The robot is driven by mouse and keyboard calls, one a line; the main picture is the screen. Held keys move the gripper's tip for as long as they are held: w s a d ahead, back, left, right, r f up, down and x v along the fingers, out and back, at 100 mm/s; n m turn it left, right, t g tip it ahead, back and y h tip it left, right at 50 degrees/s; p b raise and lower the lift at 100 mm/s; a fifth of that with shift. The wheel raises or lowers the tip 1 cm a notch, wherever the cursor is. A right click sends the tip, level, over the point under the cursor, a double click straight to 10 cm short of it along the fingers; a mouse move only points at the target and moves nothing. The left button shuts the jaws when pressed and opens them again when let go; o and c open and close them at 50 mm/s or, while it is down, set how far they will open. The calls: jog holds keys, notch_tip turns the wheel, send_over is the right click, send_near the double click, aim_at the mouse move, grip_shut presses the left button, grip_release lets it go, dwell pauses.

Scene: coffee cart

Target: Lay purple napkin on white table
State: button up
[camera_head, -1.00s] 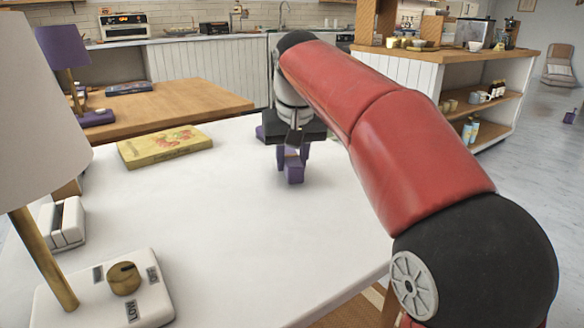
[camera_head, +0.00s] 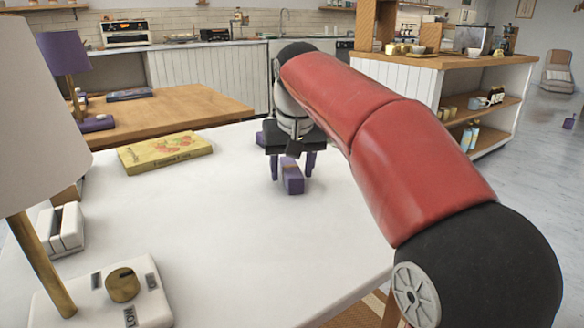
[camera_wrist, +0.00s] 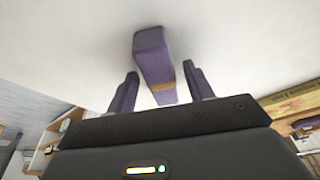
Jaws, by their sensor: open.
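The purple napkin (camera_head: 292,180) is a folded strip with a tan band around it. It lies on the white table (camera_head: 225,225), near the far right part of the top. In the wrist view the napkin (camera_wrist: 151,56) lies lengthwise, with its near end between the fingers. My gripper (camera_head: 292,172) is open, its two purple fingers apart on either side of the napkin, with gaps visible in the wrist view. The fingertips are close to the table top; I cannot tell whether they touch it.
A yellow box (camera_head: 164,152) lies at the table's far left. A lamp (camera_head: 40,110) and a white dial device (camera_head: 120,295) stand at the near left, beside a white slotted holder (camera_head: 62,230). A wooden table (camera_head: 180,112) stands behind. The table's middle is clear.

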jog(key=p+v, duration=0.3)
jog(key=v, duration=0.9)
